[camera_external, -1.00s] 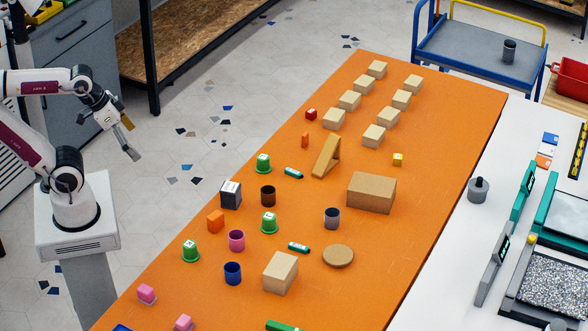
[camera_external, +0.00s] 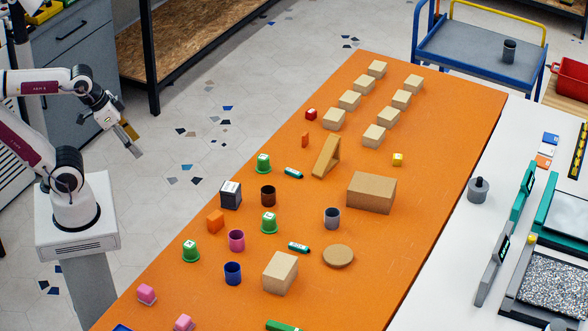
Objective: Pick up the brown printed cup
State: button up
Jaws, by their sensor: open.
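The brown printed cup (camera_external: 268,196) stands upright on the orange table (camera_external: 420,215), between a dark box with a light top and a green cup. Its dark open mouth faces up and it looks empty. My gripper (camera_external: 131,141) is open and empty. It hangs over the floor to the left of the table, well apart from the cup. Nothing hides the cup.
Near the cup are the dark box (camera_external: 231,195), green cups (camera_external: 269,223), a pink cup (camera_external: 237,241), a blue cup (camera_external: 233,273) and a grey cup (camera_external: 332,218). A wooden wedge (camera_external: 326,157) and cardboard box (camera_external: 371,192) stand further right. Several wooden blocks fill the far end.

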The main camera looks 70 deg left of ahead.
jog(key=shift+w, duration=0.1)
jog(key=n+t+y, duration=0.2)
jog(key=t, duration=0.4)
send_over(268, 196)
jog(key=s+a, duration=0.2)
notch_tip(268, 196, down, 18)
jog(key=shift+d+f, duration=0.1)
jog(key=shift+f, duration=0.05)
jog(key=shift+f, duration=1.85)
jog(key=shift+f, duration=0.1)
